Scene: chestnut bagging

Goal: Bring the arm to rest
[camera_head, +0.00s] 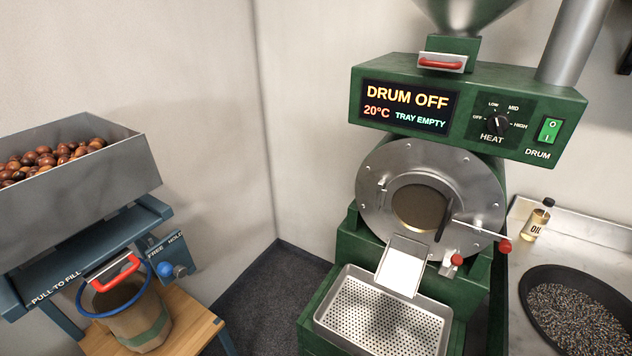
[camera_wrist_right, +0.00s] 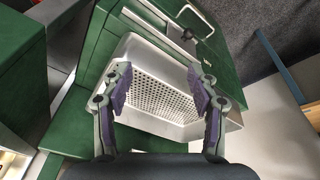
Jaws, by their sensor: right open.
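My right gripper (camera_wrist_right: 159,90) shows in the right wrist view, open and empty, with its two purple-padded fingers spread apart. Beyond the fingers is the perforated metal tray (camera_wrist_right: 160,122), which also shows in the head view (camera_head: 437,346) at the foot of the green roaster (camera_head: 350,235). The tray is empty. No arm or gripper of mine shows in the head view, and my left gripper is in neither view.
The roaster display (camera_head: 407,106) reads DRUM OFF, 20°C, TRAY EMPTY. At left, a hopper (camera_head: 90,195) of chestnuts (camera_head: 50,158) stands over a sack (camera_head: 140,318) on a wooden stand. At right, an oil bottle (camera_head: 537,219) and a dark pan (camera_head: 530,274) rest on a counter.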

